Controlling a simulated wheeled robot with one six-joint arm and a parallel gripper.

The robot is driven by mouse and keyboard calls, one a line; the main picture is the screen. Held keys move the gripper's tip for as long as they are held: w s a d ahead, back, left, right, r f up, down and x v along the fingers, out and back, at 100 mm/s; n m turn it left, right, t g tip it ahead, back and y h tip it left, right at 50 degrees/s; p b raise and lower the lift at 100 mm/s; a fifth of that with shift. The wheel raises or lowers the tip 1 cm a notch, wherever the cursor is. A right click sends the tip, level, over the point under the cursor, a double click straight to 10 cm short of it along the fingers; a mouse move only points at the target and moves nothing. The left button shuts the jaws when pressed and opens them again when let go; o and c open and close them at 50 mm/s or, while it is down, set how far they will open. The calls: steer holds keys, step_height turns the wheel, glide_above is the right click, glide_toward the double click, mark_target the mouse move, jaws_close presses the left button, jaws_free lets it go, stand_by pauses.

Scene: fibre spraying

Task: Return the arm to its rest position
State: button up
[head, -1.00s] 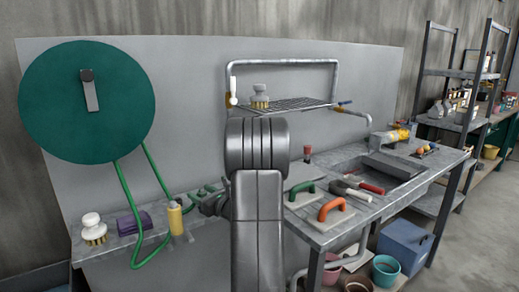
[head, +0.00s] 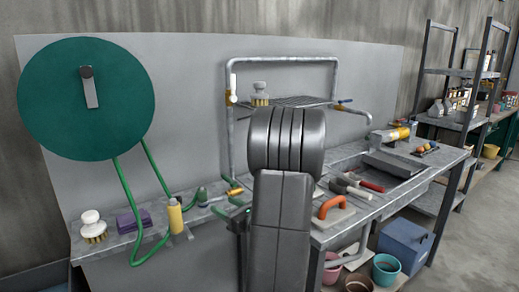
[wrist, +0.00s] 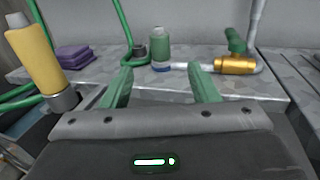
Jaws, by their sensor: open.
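My gripper shows in the wrist view (wrist: 160,90), with two green fingers spread apart and nothing between them. It faces the grey bench, where a small green bottle-like piece (wrist: 160,48) stands beyond the fingertips, apart from them. In the head view my grey arm rises in front of the bench and hides part of it. My gripper is mostly hidden there behind the arm; a bit of green shows at its left edge.
A yellow-bodied nozzle (head: 175,216) stands at the bench front, also near in the wrist view (wrist: 38,55). An orange-handled float (head: 330,209) and sink (head: 395,170) are right.

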mark_target(201, 187)
steer(key=x, duration=1.1)
steer(key=shift+w+a, duration=0.25)
steer(key=shift+a, duration=0.1)
step_height(201, 187, up, 4)
steer(key=p, duration=0.4)
steer(key=shift+w+a, duration=0.2)
steer(key=shift+r+p, duration=0.15)
steer(key=shift+p, duration=0.55)
steer(key=shift+r, duration=0.3)
steer(key=shift+r+p, duration=0.1)
steer(key=shift+p, duration=0.2)
